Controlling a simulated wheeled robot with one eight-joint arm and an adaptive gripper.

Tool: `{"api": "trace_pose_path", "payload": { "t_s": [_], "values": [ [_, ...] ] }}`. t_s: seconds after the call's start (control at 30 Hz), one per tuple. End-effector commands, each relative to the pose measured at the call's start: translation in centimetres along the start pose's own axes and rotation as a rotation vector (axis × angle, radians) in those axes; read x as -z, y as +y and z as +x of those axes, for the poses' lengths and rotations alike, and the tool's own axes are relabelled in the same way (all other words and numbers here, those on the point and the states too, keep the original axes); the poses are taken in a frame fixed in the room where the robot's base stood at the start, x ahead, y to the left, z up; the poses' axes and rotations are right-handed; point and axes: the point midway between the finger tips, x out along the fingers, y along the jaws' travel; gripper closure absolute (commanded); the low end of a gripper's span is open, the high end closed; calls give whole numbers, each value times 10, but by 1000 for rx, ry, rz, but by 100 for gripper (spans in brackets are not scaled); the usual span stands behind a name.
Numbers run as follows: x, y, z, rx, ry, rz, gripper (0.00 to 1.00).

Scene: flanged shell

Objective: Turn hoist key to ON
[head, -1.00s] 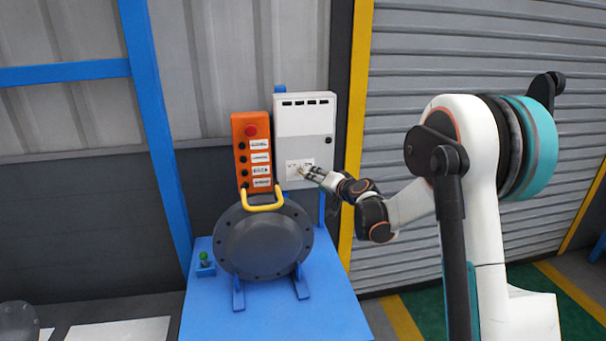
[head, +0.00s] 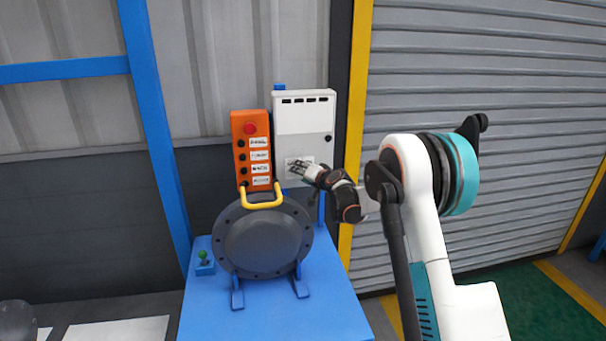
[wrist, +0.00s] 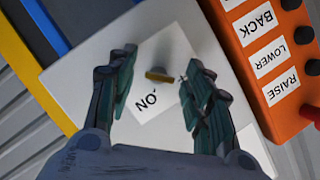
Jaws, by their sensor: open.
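The hoist key (wrist: 158,75) is a small brass-coloured piece on a white label plate (wrist: 150,105) in the wrist view. The word ON is printed on the plate beside it, upside down in this view. My gripper (wrist: 155,85) is open, with one finger on each side of the key; I cannot tell whether either finger touches it. In the head view my gripper (head: 296,168) is at the lower part of the white control box (head: 303,120) and hides the key.
An orange pendant (head: 251,150) with black buttons, a red button and labels such as RAISE and LOWER stands left of the box. A dark flanged shell (head: 264,240) with a yellow handle (head: 263,203) sits on the blue table (head: 330,315) below. A green-topped knob (head: 203,256) is at left.

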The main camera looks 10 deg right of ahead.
Motion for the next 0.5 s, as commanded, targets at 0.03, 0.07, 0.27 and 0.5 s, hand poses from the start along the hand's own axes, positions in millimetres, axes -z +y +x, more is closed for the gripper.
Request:
{"api": "trace_pose_path", "payload": {
  "t_s": [0.03,0.07,0.27,0.5],
  "values": [
    [0,0,0,0,0,0,53],
    [0,0,0,0,0,0,60],
    [0,0,0,0,0,0,98],
    [0,1,0,4,0,10,98]
  ]
}}
